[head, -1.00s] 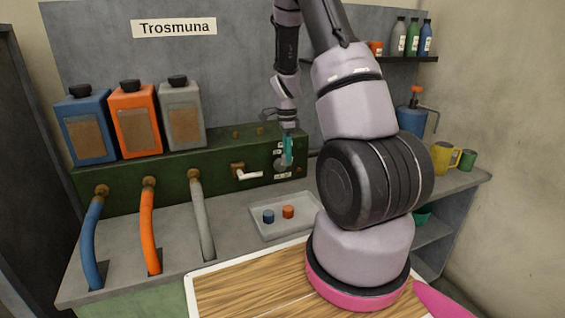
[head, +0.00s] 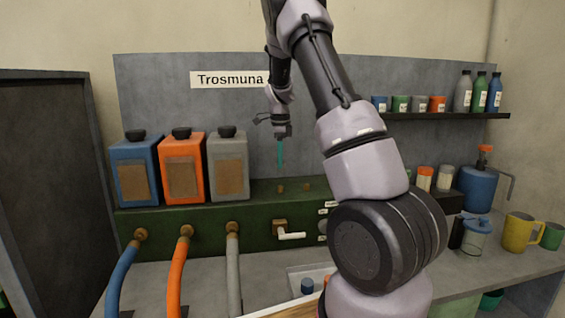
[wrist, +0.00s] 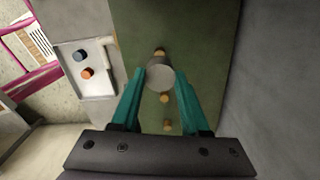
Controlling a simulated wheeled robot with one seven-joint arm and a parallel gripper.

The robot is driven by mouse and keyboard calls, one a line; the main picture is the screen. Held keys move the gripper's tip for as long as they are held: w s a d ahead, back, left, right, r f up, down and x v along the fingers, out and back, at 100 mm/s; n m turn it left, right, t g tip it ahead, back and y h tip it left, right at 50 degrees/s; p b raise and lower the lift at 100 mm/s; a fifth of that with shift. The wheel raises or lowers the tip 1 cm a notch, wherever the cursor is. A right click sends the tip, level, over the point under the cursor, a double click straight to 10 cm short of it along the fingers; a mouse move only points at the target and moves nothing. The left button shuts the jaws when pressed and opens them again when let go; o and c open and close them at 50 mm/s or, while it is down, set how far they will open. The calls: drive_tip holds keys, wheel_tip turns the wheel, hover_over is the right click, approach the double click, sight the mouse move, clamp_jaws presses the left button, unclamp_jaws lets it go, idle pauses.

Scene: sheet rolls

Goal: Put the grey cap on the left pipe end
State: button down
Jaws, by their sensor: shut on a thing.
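My gripper (head: 280,164) points straight down above the green box (head: 262,212), over the left of the pipe ends. In the wrist view its teal fingers are shut on the round grey cap (wrist: 160,80). The cap is hard to make out in the head view. The left pipe end (head: 280,188), a short brass stub, stands on the box top below the fingers, with a gap between. In the wrist view the left pipe end (wrist: 159,52) shows just above the cap, partly covered by it. The middle (wrist: 164,98) and right (wrist: 167,126) stubs are bare.
A tray (wrist: 65,62) holds a blue cap (wrist: 80,56) and an orange cap (wrist: 87,73). Blue, orange and grey (head: 228,168) jugs stand on the box, left of the stubs. A valve with a white handle (head: 291,236) is on the box front. My arm covers the right part.

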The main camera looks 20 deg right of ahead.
sight(281, 186)
drive_tip(key=shift+f, duration=3.95)
drive_tip(key=shift+c, duration=1.6)
unclamp_jaws()
drive_tip(key=shift+r, duration=0.1)
wheel_tip(281, 186, up, 11)
drive_tip(key=shift+f, duration=0.2)
